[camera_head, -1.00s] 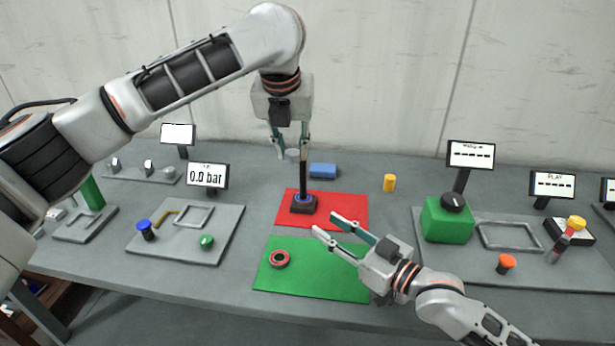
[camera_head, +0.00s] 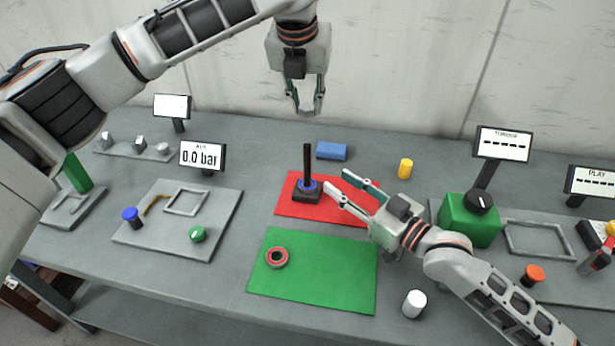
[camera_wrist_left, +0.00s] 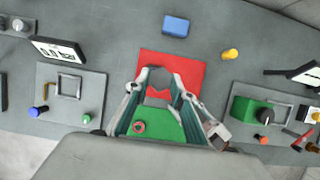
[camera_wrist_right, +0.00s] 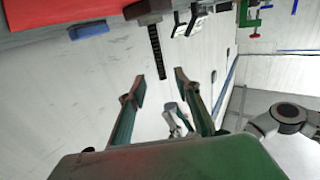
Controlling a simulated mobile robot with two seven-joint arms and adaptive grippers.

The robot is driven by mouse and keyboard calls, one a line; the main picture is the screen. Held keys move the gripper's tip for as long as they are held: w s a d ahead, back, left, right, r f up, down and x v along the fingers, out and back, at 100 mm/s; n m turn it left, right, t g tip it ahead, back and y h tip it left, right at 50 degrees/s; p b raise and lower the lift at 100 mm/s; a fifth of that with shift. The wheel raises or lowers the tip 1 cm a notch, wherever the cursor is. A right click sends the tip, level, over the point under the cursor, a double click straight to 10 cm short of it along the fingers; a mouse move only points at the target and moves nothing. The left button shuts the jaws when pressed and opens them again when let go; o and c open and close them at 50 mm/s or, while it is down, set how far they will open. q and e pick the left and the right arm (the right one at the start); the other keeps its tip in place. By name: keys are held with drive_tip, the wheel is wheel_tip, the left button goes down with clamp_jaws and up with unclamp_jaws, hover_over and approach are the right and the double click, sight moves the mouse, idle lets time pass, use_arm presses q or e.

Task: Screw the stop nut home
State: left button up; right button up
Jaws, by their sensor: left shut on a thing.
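The jack (camera_head: 306,195) stands upright on the red mat (camera_head: 345,210), with a dark base, a blue ring low around its spindle and a bare dark spindle (camera_head: 307,160) above. A red ring with a dark hole (camera_head: 277,258) lies on the green mat (camera_head: 320,285). My left gripper (camera_head: 305,108) is high above and behind the jack, shut on a grey piece (camera_wrist_left: 159,84) seen between its fingertips in the left wrist view; which part it is I cannot tell. My right gripper (camera_head: 338,182) is open and empty, just right of the jack; the spindle also shows beyond its fingers (camera_wrist_right: 157,50).
A blue block (camera_head: 332,150) and a yellow cylinder (camera_head: 405,169) stand behind the mats. A white cylinder (camera_head: 414,303) is at the front right, a green box with a black knob (camera_head: 470,220) at the right. A grey plate (camera_head: 160,232) with knobs lies left.

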sight(310, 163)
drive_tip(key=x, duration=1.2)
drive_tip(key=shift+w, duration=0.1)
clamp_jaws()
